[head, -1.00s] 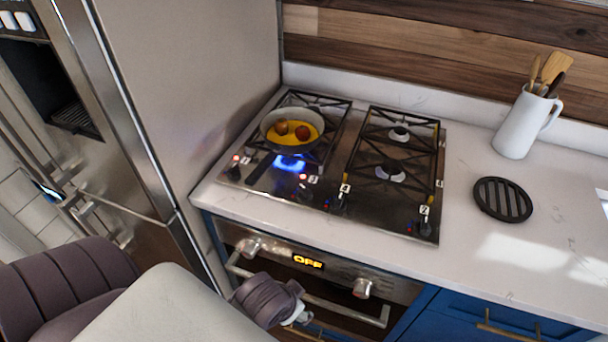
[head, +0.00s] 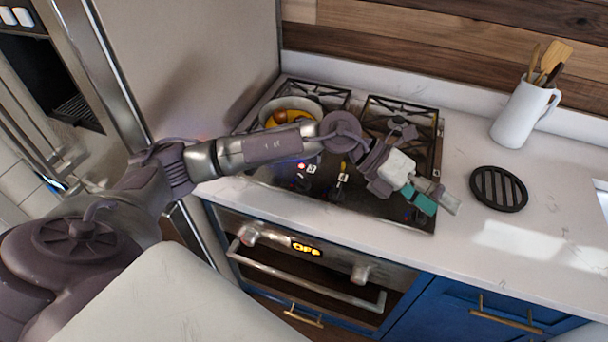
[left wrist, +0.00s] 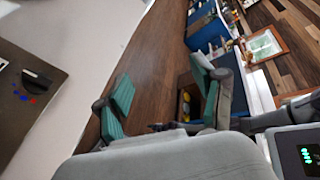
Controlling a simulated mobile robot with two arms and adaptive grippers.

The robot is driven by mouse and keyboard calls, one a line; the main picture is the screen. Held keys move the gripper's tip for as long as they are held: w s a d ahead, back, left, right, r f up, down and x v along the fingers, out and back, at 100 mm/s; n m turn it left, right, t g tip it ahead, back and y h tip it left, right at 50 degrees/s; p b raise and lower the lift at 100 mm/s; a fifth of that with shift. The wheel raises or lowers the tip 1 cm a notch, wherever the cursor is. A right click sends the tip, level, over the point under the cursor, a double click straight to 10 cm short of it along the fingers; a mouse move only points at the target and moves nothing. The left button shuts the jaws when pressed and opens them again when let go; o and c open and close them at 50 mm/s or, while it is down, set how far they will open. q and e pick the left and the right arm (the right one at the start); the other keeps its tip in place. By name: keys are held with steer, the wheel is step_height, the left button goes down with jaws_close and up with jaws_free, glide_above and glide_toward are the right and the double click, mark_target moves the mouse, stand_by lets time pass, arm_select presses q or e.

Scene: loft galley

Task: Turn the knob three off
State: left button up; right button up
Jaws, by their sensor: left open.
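The black cooktop (head: 270,178) has small knobs along its front edge with white number labels, too small to read surely. One knob (head: 301,180) near the front middle has a lit red light and a label beside it. Another knob (head: 341,191) is to its right. My left gripper (head: 438,200) is open and empty above the cooktop's right front corner, right of those knobs. In the left wrist view its teal-padded fingers (left wrist: 162,98) are spread apart; a cooktop corner with a dark knob (left wrist: 38,78) shows at left. My right gripper is out of view.
A pan (head: 274,105) with yellow food stands on the back left burner, partly hidden by my arm. A round black trivet (head: 499,189) and a white jug of utensils (head: 520,113) are on the counter at right. The oven display (head: 306,249) reads OFF.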

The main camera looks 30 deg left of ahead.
arm_select(q)
steer(key=w+a+f+m+y, duration=0.1)
steer(key=w+a+f+y, duration=0.15)
steer(key=a+y, duration=0.4)
steer(key=n+g+y, duration=0.1)
steer(key=n+y, duration=0.1)
steer(key=y, duration=0.5)
glide_above(303, 178)
step_height(303, 178, down, 12)
steer(key=p, duration=0.4)
steer(key=shift+f, duration=0.8)
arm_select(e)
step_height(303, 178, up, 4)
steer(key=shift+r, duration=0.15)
